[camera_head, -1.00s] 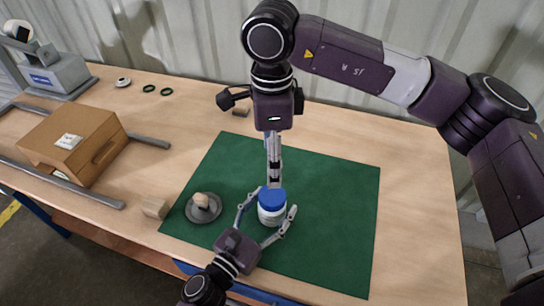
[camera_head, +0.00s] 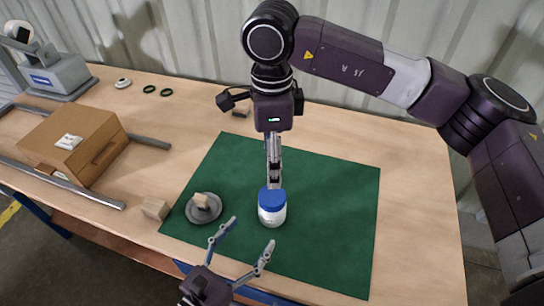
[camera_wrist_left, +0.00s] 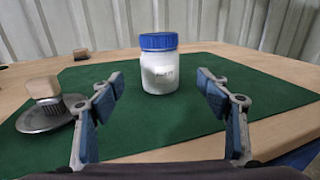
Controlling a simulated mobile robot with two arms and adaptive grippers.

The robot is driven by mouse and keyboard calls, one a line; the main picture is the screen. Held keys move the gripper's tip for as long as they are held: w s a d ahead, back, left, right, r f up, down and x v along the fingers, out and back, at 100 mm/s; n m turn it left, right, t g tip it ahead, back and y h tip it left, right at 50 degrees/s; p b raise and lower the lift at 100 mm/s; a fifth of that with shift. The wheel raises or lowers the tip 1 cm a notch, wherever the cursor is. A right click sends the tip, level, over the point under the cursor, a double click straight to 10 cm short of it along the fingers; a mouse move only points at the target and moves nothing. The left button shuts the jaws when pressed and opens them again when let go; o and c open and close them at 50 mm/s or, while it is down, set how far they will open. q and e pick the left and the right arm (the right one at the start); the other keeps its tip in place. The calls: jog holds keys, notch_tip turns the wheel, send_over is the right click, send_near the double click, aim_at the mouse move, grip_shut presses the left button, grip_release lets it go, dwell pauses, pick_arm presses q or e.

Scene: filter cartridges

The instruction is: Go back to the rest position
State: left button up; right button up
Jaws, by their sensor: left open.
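A white jar with a blue lid (camera_head: 272,208) stands upright on the green mat (camera_head: 330,200). It also shows in the left wrist view (camera_wrist_left: 158,65), with a label on its front. My left gripper (camera_head: 252,232) is open and empty near the mat's front edge, apart from the jar. In the left wrist view its fingers (camera_wrist_left: 160,85) are spread wide, with the jar beyond them. My right gripper (camera_head: 274,165) points down just behind or above the jar. Its fingers are seen edge-on, so I cannot tell their opening or whether they touch the lid.
A grey dish (camera_head: 209,215) holding a wood-topped brush (camera_head: 200,202) lies at the mat's left, beside a wooden block (camera_head: 155,208). A cardboard box (camera_head: 85,135) stands between grey rails (camera_head: 148,141) at the left. The mat's right side is clear.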

pick_arm(q)
jog(key=shift+v, duration=0.75)
jog(key=shift+r, duration=0.1)
